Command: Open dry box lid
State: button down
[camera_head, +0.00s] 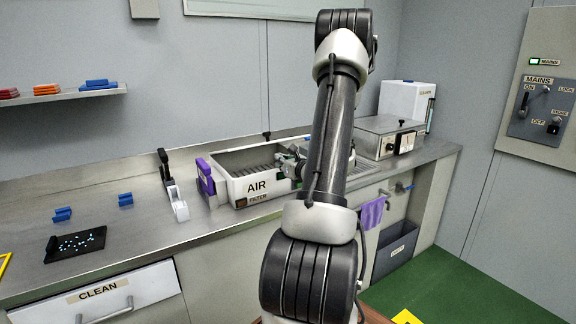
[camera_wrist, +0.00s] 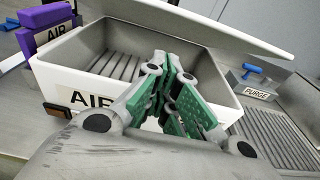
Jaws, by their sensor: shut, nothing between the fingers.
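The dry box is a white, open-topped bin (camera_head: 226,186) labelled AIR FILTER on the counter, and its ribbed inside shows. It also fills much of the wrist view (camera_wrist: 48,86). In the wrist view a pale slab (camera_wrist: 215,24), which looks like the lid, stands raised along the far side of the box. A purple part (camera_head: 206,176) is at the left end of the box, seen also in the wrist view (camera_wrist: 48,22). My gripper (camera_head: 291,164) is at the right part of the box opening. Its green-padded fingers (camera_wrist: 180,88) are shut and empty. My arm hides the box's right end.
A steel unit (camera_head: 378,126) and a white container (camera_head: 406,100) stand to the right. A PURGE block (camera_wrist: 252,90) with a blue handle is right of the box. A black-and-white tool stand (camera_head: 172,190), blue pieces and a black tray (camera_head: 76,246) are left. The counter between them is free.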

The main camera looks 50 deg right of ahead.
jog(key=w+r, duration=0.2)
jog(key=r, duration=0.1)
jog(key=shift+w+d, duration=0.35)
jog(key=shift+w+r, duration=0.1)
jog(key=shift+r, duration=0.2)
